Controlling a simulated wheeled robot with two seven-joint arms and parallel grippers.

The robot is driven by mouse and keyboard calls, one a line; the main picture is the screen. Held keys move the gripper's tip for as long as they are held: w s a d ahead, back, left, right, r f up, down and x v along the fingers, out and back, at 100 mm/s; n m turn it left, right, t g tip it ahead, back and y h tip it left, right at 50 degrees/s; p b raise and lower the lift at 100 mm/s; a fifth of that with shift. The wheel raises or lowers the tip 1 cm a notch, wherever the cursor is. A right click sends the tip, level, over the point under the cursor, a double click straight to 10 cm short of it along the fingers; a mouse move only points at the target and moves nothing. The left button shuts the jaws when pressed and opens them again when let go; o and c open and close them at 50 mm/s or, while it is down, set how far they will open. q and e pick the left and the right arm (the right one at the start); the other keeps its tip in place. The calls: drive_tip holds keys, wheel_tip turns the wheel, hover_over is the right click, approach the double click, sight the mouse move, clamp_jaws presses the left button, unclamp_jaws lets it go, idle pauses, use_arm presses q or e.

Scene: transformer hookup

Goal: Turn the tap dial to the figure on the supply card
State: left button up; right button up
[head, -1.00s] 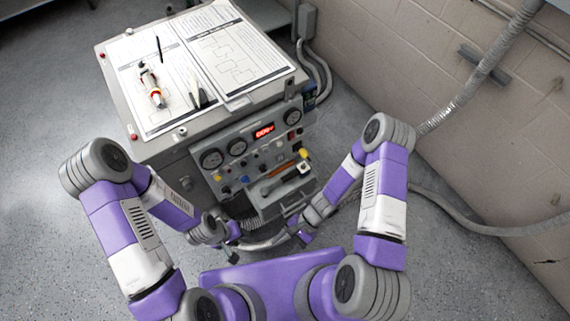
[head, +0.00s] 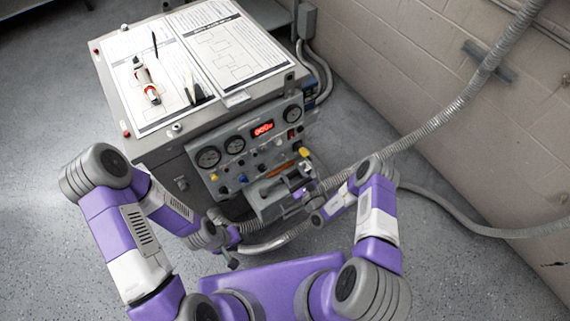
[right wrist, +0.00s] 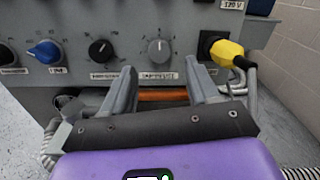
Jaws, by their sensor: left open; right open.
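The control panel of the grey cabinet carries several round knobs. In the right wrist view a grey knob with scale marks around it (right wrist: 158,48) is ahead of my right gripper (right wrist: 160,76), between its fingertips and apart from them. A black knob (right wrist: 100,50) and a blue knob (right wrist: 45,51) are to its left. The labels are too blurred to tell surely which is the tap dial. My right gripper is open and empty. My left gripper (head: 231,258) is open, low in front of the cabinet. Papers (head: 238,42) lie on top; I cannot tell which is the supply card.
A yellow plug (right wrist: 226,52) sits at the panel's right. A shelf below the knobs holds an orange-handled thing (right wrist: 162,95). A red display (head: 263,128) and round gauges (head: 209,157) are higher up. A hose (head: 470,95) runs along the right wall.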

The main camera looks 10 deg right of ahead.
sight(282, 159)
drive_tip(key=b+x, duration=0.1)
drive_tip(key=x, duration=0.4)
drive_tip(key=shift+w+a, duration=0.1)
drive_tip(key=c, duration=1)
drive_tip(key=shift+c, duration=0.2)
drive_tip(key=shift+m, duration=0.5)
drive_tip(key=m+h, duration=0.1)
drive_tip(key=m, duration=0.3)
drive_tip(key=m+p, duration=0.1)
drive_tip(key=m, duration=0.2)
drive_tip(key=m+h+p, duration=0.1)
drive_tip(key=m, duration=0.1)
drive_tip(key=shift+r+m+g, duration=0.1)
drive_tip(key=shift+m+g, duration=0.2)
drive_tip(key=shift+m, duration=0.1)
drive_tip(key=shift+a, duration=0.1)
